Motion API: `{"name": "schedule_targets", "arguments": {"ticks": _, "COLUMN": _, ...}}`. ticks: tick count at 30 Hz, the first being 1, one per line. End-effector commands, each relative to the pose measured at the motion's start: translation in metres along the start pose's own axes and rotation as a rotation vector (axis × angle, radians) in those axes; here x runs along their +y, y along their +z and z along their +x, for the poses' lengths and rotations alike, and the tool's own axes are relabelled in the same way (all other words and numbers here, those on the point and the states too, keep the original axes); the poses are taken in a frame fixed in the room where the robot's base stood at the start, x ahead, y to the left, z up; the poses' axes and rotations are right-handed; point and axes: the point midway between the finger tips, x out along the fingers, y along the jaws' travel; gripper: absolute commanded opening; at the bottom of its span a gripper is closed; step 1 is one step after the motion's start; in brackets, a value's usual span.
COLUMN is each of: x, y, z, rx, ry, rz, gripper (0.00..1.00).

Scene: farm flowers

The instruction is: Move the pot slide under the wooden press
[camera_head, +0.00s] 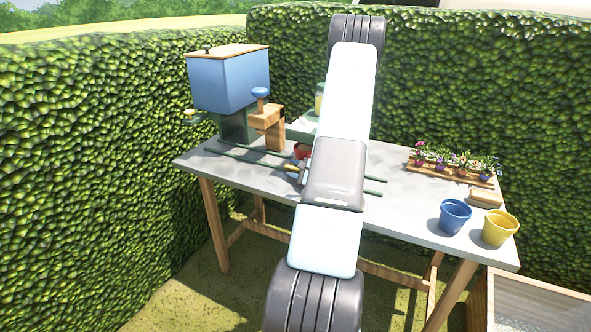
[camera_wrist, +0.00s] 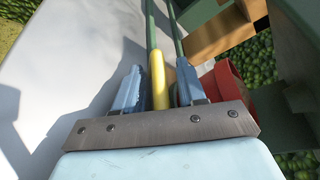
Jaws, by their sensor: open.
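The pot slide shows as a red pot (camera_head: 302,150) on green rails (camera_head: 240,157), partly hidden behind my arm, with a yellow handle (camera_head: 292,168) at its near side. The wooden press (camera_head: 274,137), with a blue knob (camera_head: 260,92), stands just left of the pot. In the wrist view my gripper (camera_wrist: 158,68) is open, with one finger on each side of the yellow handle (camera_wrist: 158,82). The red pot (camera_wrist: 230,88) is right of the fingers, and the wooden press (camera_wrist: 212,38) is beyond. I cannot tell whether the fingers touch the handle.
The rails lie on a grey table (camera_head: 415,205). A blue pot (camera_head: 455,215), a yellow pot (camera_head: 499,228) and a flower tray (camera_head: 450,170) are at the right. Hedges stand behind and to the left.

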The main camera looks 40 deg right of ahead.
Motion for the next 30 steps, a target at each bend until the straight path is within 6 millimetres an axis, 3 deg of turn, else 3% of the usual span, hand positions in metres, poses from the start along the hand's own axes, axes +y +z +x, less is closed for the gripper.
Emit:
{"name": "schedule_targets", "arguments": {"ticks": 2, "x": 0.0000, "y": 0.0001, "z": -0.0001, "rx": 0.000, "ry": 0.000, "rz": 0.000, "gripper": 0.39}}
{"name": "schedule_targets", "arguments": {"ticks": 14, "x": -0.0001, "y": 0.0000, "z": -0.0004, "rx": 0.000, "ry": 0.000, "rz": 0.000, "gripper": 0.01}}
{"name": "schedule_targets", "arguments": {"ticks": 30, "x": -0.0031, "y": -0.0043, "z": -0.0010, "rx": 0.007, "ry": -0.006, "rz": 0.000, "gripper": 0.00}}
